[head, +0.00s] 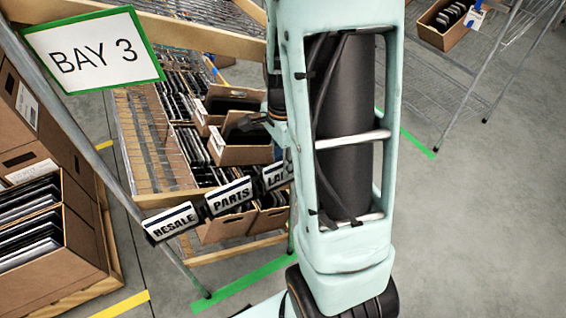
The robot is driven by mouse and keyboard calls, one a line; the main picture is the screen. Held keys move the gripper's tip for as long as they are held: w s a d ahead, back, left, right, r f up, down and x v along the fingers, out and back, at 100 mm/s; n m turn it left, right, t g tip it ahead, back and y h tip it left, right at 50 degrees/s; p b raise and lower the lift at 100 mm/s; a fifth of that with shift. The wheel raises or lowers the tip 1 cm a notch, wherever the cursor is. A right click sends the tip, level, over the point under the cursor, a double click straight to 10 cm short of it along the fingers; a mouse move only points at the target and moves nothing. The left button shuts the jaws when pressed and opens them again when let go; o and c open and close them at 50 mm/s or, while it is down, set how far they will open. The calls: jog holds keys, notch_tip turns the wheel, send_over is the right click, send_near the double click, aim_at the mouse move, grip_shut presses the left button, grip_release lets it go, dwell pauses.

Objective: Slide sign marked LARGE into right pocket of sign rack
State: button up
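The sign whose visible letters begin LA (276,176) is white with a black edge. It is at the right end of a row of signs, tilted, with its right part hidden behind my arm. Left of it are the PARTS sign (232,196) and the RESALE sign (171,221). The dark sign rack (203,212) shows only in small pieces between the signs. I cannot tell whether the LA sign is seated in the right pocket. Dark and teal parts of my wrist show just above this sign; my gripper's fingers are hidden or too small to make out.
Behind the signs, a sloped wooden-edged shelf (166,198) holds tilted cartons (239,154) of dark flat items. A BAY 3 board (94,50) hangs upper left. More cartons (40,245) stand at left. A wire rack (440,75) stands upper right. Floor at right is clear.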

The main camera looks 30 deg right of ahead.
notch_tip(320, 180, up, 12)
dwell(0.6)
